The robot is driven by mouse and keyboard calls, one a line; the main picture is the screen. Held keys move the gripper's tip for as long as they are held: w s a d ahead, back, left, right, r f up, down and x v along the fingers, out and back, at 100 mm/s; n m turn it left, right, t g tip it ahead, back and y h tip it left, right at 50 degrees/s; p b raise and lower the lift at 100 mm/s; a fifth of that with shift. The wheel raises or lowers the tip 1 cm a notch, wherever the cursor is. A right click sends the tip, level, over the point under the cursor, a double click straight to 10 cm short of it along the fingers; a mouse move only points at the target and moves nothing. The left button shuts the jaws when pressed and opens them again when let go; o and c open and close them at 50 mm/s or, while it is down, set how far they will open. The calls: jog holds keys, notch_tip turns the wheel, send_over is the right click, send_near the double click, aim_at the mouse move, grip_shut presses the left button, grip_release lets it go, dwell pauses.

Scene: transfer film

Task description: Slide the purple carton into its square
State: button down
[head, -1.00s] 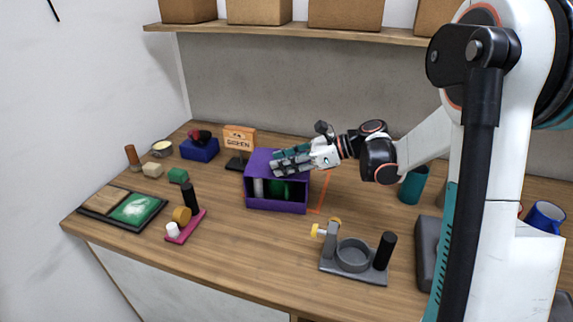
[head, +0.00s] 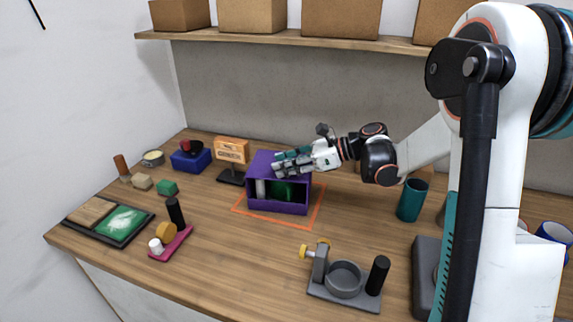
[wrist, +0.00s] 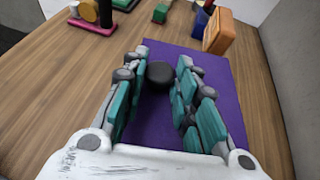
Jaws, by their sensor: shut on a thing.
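The purple carton (head: 300,209) stands upright on the wooden table, its open front facing the head camera. A pale upright item (head: 261,189) and a green item (head: 287,192) show inside. An orange square outline (head: 272,222) lies on the table around its base, with bare strips showing at left, front and right; the back edge is hidden. My gripper (head: 279,165) is over the carton's top from the right. In the wrist view, its fingers (wrist: 160,90) lie either side of a black round knob (wrist: 160,72) above the purple top (wrist: 215,62). The contact itself is partly hidden.
An orange sign (head: 231,151) on a black stand is close behind left of the carton. A blue box (head: 191,160) stands farther left. A pink stand (head: 172,244) is front left, a grey fixture (head: 344,290) front right. A teal cup (head: 412,200) stands right.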

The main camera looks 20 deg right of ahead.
jog(key=c, duration=1.2)
grip_release()
jog(key=v, duration=1.2)
